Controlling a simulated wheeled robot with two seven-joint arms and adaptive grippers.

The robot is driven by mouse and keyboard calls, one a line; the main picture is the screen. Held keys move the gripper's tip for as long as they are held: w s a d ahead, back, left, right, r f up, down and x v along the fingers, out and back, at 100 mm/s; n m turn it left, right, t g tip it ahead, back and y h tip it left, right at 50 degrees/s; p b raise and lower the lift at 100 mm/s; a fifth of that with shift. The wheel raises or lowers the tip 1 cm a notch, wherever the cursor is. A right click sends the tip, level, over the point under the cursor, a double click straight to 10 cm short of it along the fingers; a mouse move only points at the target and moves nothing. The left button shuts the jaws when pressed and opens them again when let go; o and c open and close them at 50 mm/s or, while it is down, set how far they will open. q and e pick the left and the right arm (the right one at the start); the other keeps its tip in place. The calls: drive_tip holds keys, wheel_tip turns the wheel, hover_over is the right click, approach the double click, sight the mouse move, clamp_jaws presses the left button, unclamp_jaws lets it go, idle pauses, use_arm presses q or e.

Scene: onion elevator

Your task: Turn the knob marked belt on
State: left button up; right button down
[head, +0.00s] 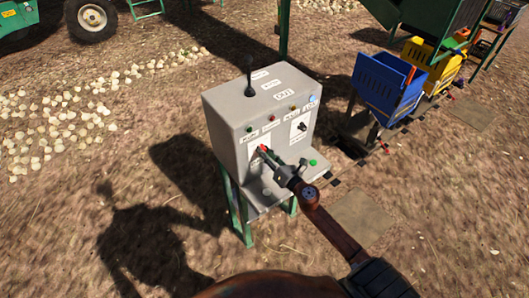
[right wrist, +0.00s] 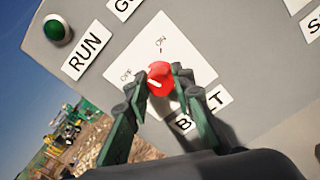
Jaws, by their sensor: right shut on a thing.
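The red belt knob (right wrist: 161,79) sits on a white plate with OFF and ON marks, above a BELT label (right wrist: 203,109) partly hidden by my right gripper. Its white pointer line appears turned toward OFF. In the head view the knob (head: 263,148) is on the front of a grey control box (head: 228,118). My right gripper (right wrist: 160,84) has one finger on each side of the knob and is shut on it. It reaches the box from the lower right in the head view (head: 267,154). My left gripper is not in view.
A green RUN lamp (right wrist: 55,29) is beside the knob plate. The box has a black lever (head: 249,76) on top, another black knob (head: 302,127) to the right and a green button (head: 312,163) on its lower ledge. Blue (head: 383,88) and yellow (head: 433,62) crates stand behind right.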

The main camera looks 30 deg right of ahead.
drive_tip(key=shift+d+f+m+p, duration=0.1)
drive_tip(key=shift+m+p, duration=0.9)
drive_tip(key=shift+m, duration=2)
drive_tip(key=shift+d+m+p, duration=0.1)
drive_tip(key=shift+m+p, duration=0.9)
drive_tip(key=shift+m, duration=2)
drive_tip(key=c, duration=1.7)
unclamp_jaws()
drive_tip(key=shift+a, duration=0.1)
drive_tip(key=shift+o, duration=0.2)
drive_tip(key=s+d, duration=0.1)
drive_tip(key=s, duration=1.1)
